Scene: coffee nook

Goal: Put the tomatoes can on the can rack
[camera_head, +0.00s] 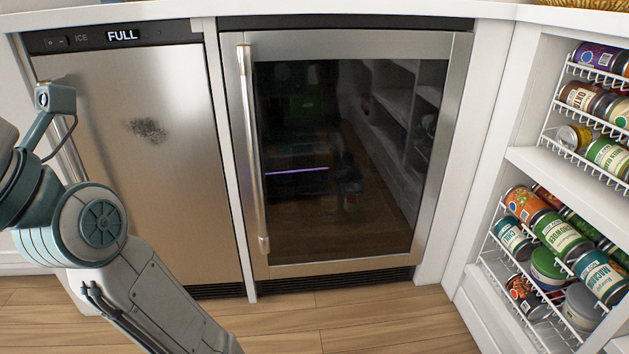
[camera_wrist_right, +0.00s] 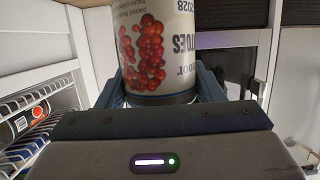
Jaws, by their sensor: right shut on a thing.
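The tomatoes can (camera_wrist_right: 152,50) has a cream label with red tomatoes on it and fills the upper middle of the right wrist view. My right gripper (camera_wrist_right: 160,90) is shut on it, with a finger on each side; the can's far end is cut off by the frame. In the head view, white wire can racks stand on the shelves at the right, an upper one (camera_head: 549,138) and a lower one (camera_head: 487,246), both holding several cans. A rack with cans also shows at the left of the wrist view (camera_wrist_right: 40,97). My left gripper is out of view; only its arm shows.
A steel ice maker (camera_head: 150,190) and a glass-door fridge (camera_head: 456,130) with a vertical handle stand under the white counter (camera_head: 330,10). A white shelf board (camera_head: 570,182) separates the two racks. The wood floor (camera_head: 350,315) in front is clear.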

